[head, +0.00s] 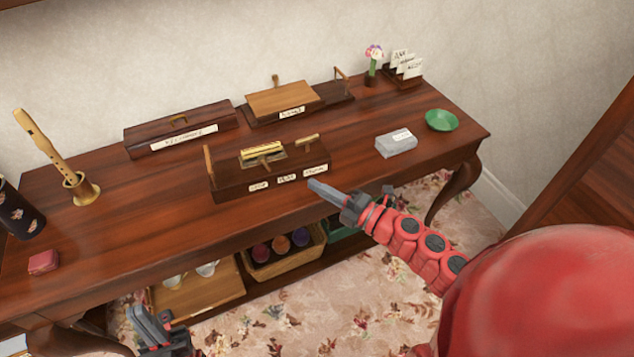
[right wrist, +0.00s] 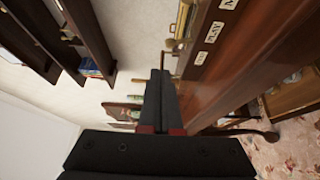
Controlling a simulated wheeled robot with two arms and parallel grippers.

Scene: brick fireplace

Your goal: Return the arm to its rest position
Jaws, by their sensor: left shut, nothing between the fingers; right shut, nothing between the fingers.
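My right arm (head: 412,238), red with dark joints, reaches in from the lower right in the head view. Its gripper (head: 318,187) is shut and empty, its tip just in front of the right end of the labelled wooden box (head: 232,186) near the table's front edge. I cannot tell whether they touch. In the right wrist view the dark fingers (right wrist: 160,85) lie together, with the labelled box (right wrist: 218,42) to the right. My left gripper (head: 150,325) is low at the bottom left in the head view, in front of the table, shut and empty.
The wooden table (head: 120,225) also holds a long dark box (head: 180,128), a recorder (head: 45,145) in a stand, a grey box (head: 396,144) and a green dish (head: 441,120). A basket (head: 284,265) stands on the lower shelf. Flowered carpet (head: 300,330) lies in front.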

